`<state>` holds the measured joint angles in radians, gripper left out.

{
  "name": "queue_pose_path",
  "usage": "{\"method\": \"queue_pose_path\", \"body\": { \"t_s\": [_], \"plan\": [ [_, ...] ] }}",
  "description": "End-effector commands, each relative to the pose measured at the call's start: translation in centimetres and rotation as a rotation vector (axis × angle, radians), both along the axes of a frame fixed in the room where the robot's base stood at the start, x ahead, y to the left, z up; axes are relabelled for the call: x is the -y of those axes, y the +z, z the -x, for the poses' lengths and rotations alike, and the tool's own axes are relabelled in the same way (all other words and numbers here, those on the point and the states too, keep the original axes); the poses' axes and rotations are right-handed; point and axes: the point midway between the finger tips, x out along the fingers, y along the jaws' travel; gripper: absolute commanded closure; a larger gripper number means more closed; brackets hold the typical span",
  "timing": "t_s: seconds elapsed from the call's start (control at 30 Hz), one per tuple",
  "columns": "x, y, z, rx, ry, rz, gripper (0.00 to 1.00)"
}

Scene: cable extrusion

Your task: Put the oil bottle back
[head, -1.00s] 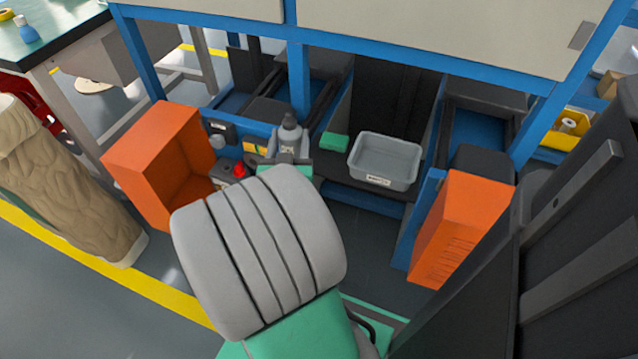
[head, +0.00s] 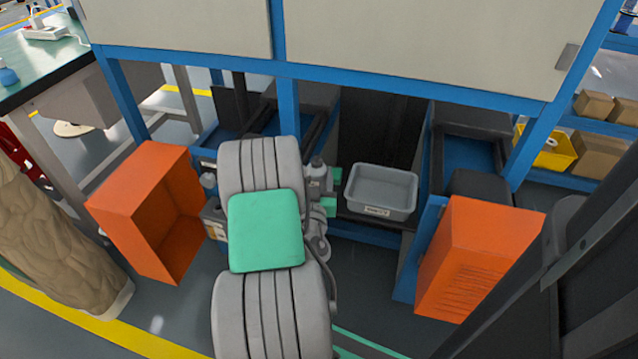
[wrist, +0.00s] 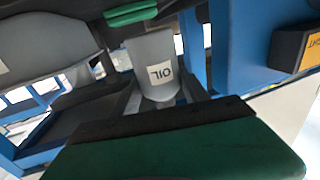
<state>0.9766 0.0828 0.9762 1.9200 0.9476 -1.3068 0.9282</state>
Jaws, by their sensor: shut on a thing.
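The oil bottle (head: 317,173) is grey with a dark cap, and only its upper part shows in the head view, beside my arm. In the wrist view the bottle (wrist: 152,52) carries a white OIL label, which appears upside down. My gripper (head: 325,202) is shut on the bottle, with green finger pads. In the wrist view one pad is at the top and a large dark green one is at the bottom, with the bottle between them. My arm hides part of the shelf behind it.
Orange boxes stand at left (head: 146,212) and right (head: 478,258). A blue frame (head: 330,75) crosses above the shelf.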

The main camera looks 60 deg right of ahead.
Motion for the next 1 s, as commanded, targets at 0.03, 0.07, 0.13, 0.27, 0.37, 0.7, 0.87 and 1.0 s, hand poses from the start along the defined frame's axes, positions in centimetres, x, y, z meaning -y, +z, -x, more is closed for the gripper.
{"method": "queue_pose_path", "body": {
  "t_s": [0.03,0.07,0.13,0.27,0.37,0.7,0.87,1.0],
  "plan": [
    [0.4,-0.7,-0.2,-0.001,0.003,-0.001,0.94],
    [0.5,-0.8,-0.3,-0.001,0.005,-0.001,0.94],
    [0.7,-1.1,-0.6,-0.001,0.01,0.001,0.94],
    [0.9,-3.4,-0.9,0.0,0.014,0.001,0.94],
    [0.9,-4.9,-0.8,0.0,0.013,0.001,0.94],
    [1.0,-4.8,-0.7,0.0,0.01,0.001,0.94],
    [1.0,-4.8,-0.6,0.0,0.009,0.0,0.38],
    [1.0,-4.8,-0.6,0.0,0.008,0.0,0.27]
  ]
}}
